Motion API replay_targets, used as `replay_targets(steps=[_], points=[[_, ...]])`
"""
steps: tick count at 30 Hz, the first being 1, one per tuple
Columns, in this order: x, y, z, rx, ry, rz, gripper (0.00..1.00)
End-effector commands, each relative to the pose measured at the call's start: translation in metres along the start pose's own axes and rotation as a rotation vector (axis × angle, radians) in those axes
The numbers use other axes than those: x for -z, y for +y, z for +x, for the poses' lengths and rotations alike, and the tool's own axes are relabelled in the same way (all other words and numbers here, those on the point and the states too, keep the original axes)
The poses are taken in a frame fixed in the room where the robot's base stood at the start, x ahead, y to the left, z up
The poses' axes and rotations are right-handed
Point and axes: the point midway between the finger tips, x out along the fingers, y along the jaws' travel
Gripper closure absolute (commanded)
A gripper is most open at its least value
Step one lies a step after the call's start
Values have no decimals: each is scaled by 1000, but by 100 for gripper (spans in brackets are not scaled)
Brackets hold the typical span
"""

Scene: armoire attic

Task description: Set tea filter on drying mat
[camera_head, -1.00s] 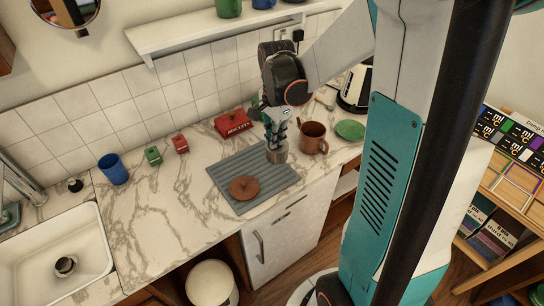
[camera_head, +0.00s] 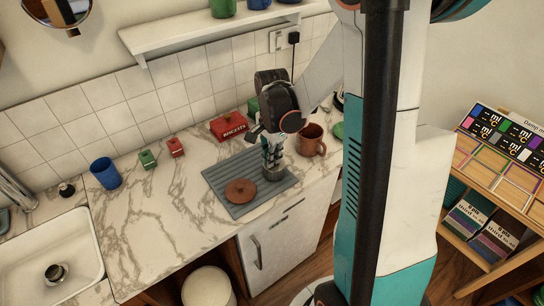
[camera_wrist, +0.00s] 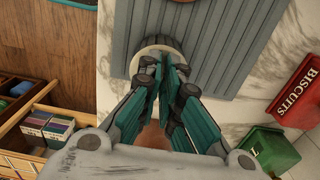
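The tea filter (camera_head: 274,173), a small grey cylinder, is at the right part of the grey ribbed drying mat (camera_head: 222,178). It appears to touch the mat, though a small gap cannot be ruled out. My gripper (camera_head: 271,157) points down at the filter's top, its fingers close together on it. In the wrist view, the filter's pale round rim (camera_wrist: 158,43) shows behind the fingertips of my gripper (camera_wrist: 168,72), which hide part of it. The mat (camera_wrist: 222,40) spreads beyond it.
A brown round lid (camera_head: 240,190) lies on the mat's front left. A brown mug (camera_head: 312,140) stands close to the right. A red biscuit tin (camera_head: 229,126) stands behind the mat. A blue cup (camera_head: 106,172) and the sink (camera_head: 50,240) are at left.

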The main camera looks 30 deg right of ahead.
Motion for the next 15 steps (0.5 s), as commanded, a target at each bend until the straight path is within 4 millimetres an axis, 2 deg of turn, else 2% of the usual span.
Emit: replay_targets(steps=[1,3,4,15], points=[[0,0,2,0,0,0,93],[0,0,1,0,0,0,77],[0,0,1,0,0,0,75],[0,0,-1,0,0,0,75]])
